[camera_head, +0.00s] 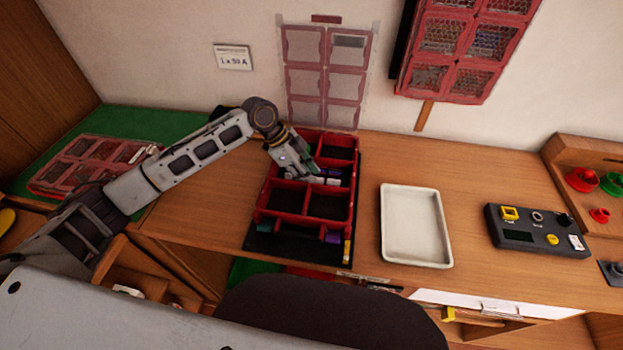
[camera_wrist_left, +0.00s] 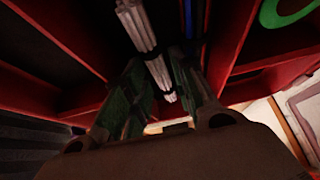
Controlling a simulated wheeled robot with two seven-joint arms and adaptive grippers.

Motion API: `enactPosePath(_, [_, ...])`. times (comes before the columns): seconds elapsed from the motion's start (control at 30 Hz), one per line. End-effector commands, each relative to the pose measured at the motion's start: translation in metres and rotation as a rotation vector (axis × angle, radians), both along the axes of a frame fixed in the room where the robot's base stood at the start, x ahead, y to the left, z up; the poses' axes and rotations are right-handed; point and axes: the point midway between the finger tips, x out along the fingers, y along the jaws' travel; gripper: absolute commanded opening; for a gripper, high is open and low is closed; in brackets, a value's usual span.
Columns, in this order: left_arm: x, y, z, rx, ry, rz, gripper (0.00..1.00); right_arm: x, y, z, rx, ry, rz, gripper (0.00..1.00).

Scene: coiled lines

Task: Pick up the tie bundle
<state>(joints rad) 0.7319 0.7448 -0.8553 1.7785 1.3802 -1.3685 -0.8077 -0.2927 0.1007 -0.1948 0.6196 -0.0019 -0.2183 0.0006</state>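A white bundle (camera_wrist_left: 136,22), ribbed lengthwise and crossed by dark bands, lies in a compartment of the red divided tray (camera_head: 257,211). It looks like the tie bundle. In the head view small pale pieces (camera_head: 331,181) show beside my fingers, mostly hidden by the hand. My left gripper (camera_head: 316,171) reaches down into the tray. In the left wrist view its greenish fingers (camera_wrist_left: 168,88) stand apart on either side of the bundle's line, with a gap showing. I cannot tell whether either finger touches it. My right gripper is not in view.
Red walls (camera_wrist_left: 228,38) rise close around the fingers. A blue strip (camera_wrist_left: 188,18) lies beside the bundle, and a green ring (camera_wrist_left: 284,10) is at upper right. A white tray (camera_head: 416,226) and a dark control box (camera_head: 520,237) stand to the right, with bare wooden tabletop between.

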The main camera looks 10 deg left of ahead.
Motion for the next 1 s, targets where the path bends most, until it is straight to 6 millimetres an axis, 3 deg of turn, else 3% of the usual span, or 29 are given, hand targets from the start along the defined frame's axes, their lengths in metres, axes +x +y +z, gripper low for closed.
enactPosePath(0.37, [-0.005, -0.0011, -0.0096, 0.005, 0.015, -0.004, 0.26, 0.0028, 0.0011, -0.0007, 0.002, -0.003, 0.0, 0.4])
enactPosePath(0.6, [-0.0052, -0.0009, -0.0106, 0.006, 0.016, -0.004, 0.0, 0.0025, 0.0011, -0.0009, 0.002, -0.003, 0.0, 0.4])
enactPosePath(1.0, [-0.0045, -0.0004, -0.0092, 0.007, 0.016, -0.003, 0.0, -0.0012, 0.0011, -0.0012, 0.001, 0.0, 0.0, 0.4])
